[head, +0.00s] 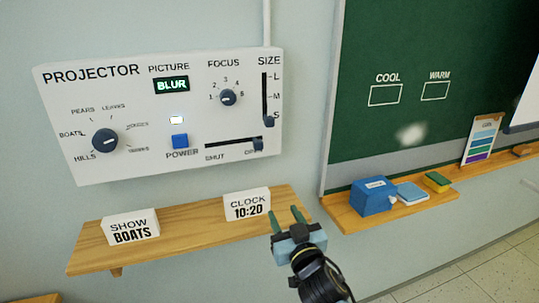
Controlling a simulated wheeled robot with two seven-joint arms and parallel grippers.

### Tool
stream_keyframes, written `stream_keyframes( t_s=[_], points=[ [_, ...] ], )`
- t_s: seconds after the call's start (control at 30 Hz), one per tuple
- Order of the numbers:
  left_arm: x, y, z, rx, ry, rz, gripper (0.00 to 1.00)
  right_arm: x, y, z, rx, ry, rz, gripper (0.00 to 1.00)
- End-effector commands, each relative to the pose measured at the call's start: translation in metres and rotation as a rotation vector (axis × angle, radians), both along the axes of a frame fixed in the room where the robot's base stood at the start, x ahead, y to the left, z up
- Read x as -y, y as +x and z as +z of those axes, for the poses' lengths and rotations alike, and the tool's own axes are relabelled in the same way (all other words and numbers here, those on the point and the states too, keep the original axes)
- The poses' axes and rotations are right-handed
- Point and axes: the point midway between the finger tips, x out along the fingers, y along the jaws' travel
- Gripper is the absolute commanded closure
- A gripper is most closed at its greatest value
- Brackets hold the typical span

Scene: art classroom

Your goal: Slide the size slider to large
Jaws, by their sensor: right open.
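The white projector panel (200,137) is on the wall at the upper left. Its size slider (269,121) is a dark knob in a vertical slot at the panel's right edge, with L at the top, M in the middle and S at the bottom. The knob sits at the bottom, by S. My right gripper (288,217) is open and empty, below and slightly right of the slider and apart from the panel, its fingers pointing up near the shelf's right end. My left gripper is out of view.
A wooden shelf (185,232) below the panel holds a SHOW BOATS sign (131,227) and a CLOCK 10:20 sign (247,204). The focus dial (228,97) and a horizontal shutter slider (258,144) are near the size slider. A chalkboard ledge (390,213) with a blue box (372,197) is at right.

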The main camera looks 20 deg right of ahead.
Motion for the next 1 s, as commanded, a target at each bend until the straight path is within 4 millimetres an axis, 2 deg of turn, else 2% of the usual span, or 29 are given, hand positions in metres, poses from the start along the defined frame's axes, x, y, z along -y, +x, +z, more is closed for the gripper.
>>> stream_keyframes(
  t_s=[0.03, 0.1, 0.2, 0.23, 0.3, 0.47, 0.8, 1.0],
  points=[
    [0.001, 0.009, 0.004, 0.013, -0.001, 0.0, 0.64, -0.001, 0.0, 0.043, 0.086, 0.012, 0.002, 0.58],
    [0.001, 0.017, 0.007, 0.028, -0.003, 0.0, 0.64, -0.002, -0.004, 0.087, 0.181, 0.028, 0.005, 0.58],
    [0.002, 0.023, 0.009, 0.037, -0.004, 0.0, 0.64, -0.002, -0.011, 0.13, 0.279, 0.042, 0.011, 0.58],
    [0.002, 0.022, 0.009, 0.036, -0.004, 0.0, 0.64, -0.003, -0.013, 0.139, 0.299, 0.046, 0.012, 0.58],
    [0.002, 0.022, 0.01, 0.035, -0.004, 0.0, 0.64, -0.003, -0.014, 0.152, 0.326, 0.051, 0.014, 0.58],
    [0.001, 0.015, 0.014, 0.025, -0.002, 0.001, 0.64, -0.003, -0.001, 0.163, 0.338, 0.051, 0.016, 0.58],
    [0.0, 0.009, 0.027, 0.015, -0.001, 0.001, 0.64, -0.006, 0.063, 0.19, 0.336, 0.05, 0.015, 0.58],
    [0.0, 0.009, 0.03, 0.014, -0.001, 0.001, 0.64, -0.006, 0.092, 0.199, 0.333, 0.051, 0.015, 0.58]
  ],
)
